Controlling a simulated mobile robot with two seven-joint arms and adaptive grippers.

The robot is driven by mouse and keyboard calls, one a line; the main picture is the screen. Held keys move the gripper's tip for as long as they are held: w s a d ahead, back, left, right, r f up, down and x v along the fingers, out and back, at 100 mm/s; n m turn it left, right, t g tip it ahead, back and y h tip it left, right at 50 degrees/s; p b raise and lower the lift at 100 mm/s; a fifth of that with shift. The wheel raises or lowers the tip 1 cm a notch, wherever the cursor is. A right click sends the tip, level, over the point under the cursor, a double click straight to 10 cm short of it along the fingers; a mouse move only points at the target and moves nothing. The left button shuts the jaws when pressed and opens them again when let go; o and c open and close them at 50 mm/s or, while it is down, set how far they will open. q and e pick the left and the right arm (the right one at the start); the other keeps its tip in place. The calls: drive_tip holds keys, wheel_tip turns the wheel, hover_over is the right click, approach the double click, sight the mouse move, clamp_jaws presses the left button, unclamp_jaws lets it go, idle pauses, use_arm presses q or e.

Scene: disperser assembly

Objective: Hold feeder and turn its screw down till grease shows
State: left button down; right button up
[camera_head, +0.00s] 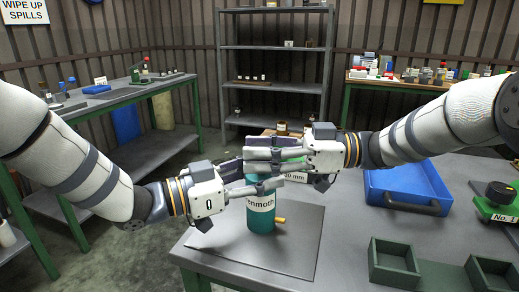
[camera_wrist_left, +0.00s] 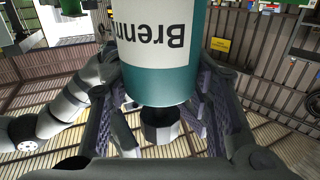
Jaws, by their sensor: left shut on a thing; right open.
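The feeder (camera_head: 261,218) is a teal cylinder with a white lettered label, standing upright on a grey mat (camera_head: 305,235). A short yellow piece (camera_head: 281,220) sticks out low on its right side. My left gripper (camera_head: 258,186) is shut around the feeder's upper part. My right gripper (camera_head: 262,161) is open at the feeder's top, just above the left fingers. In the left wrist view the feeder (camera_wrist_left: 155,85) appears inverted between the fingers, with a dark round knob (camera_wrist_left: 160,126) at its end. The fingers hide the knob in the head view. I cannot make out any grease.
A blue tray (camera_head: 440,205) lies right of the feeder. Small green open boxes (camera_head: 395,278) stand at the front right, and a green device labelled No. 1 (camera_head: 498,207) at the right edge. A 30 mm label and small items sit behind the grippers.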

drive_tip(key=c, duration=1.2)
